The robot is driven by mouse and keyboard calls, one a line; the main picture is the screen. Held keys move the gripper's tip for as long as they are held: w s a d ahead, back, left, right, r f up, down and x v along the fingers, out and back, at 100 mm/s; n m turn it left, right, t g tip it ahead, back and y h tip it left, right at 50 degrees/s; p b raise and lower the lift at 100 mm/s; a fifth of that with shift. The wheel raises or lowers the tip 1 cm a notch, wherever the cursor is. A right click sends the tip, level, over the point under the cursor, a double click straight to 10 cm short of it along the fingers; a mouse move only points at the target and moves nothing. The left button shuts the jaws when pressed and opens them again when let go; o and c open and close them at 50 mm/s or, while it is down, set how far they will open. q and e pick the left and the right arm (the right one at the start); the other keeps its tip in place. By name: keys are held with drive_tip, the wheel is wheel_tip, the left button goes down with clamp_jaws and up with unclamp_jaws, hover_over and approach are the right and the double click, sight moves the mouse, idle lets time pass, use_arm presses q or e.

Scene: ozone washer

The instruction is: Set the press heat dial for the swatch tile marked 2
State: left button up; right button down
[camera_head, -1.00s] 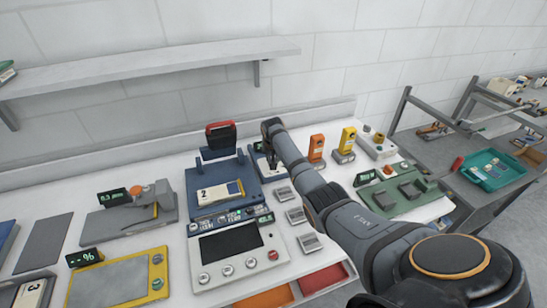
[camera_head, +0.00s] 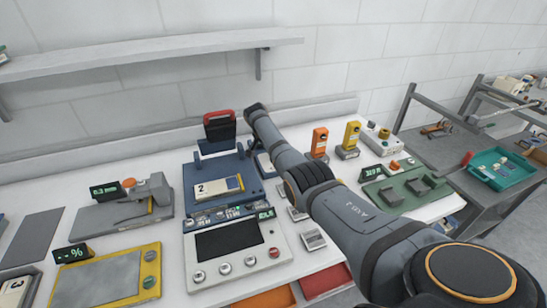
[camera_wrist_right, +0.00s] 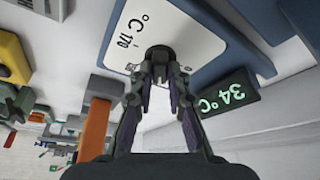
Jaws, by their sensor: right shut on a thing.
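The blue heat press (camera_head: 246,170) stands in the middle of the bench with its red-and-black handle (camera_head: 220,126) raised. A cream swatch tile marked 2 (camera_head: 213,188) lies on its bed. In the right wrist view, a dark dial (camera_wrist_right: 160,52) sits on a white scale plate (camera_wrist_right: 185,35) marked °C and 170. My right gripper (camera_wrist_right: 160,70) is shut on the dial. A green display (camera_wrist_right: 224,98) beside it reads 34 °C. In the head view, my right arm hides this gripper and most of the dial plate. My left gripper is not in view.
A grey control panel (camera_head: 212,268) stands in front of the press. Orange (camera_head: 319,140) and yellow (camera_head: 351,136) devices stand to the right, beyond my right arm. A long shelf (camera_head: 150,62) hangs above the bench.

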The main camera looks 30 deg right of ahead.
idle(0.5)
drive_tip(key=c, duration=1.3)
unclamp_jaws()
drive_tip(key=v, duration=1.2)
drive_tip(key=shift+w+d+r, duration=0.1)
drive_tip(key=shift+r, duration=0.1)
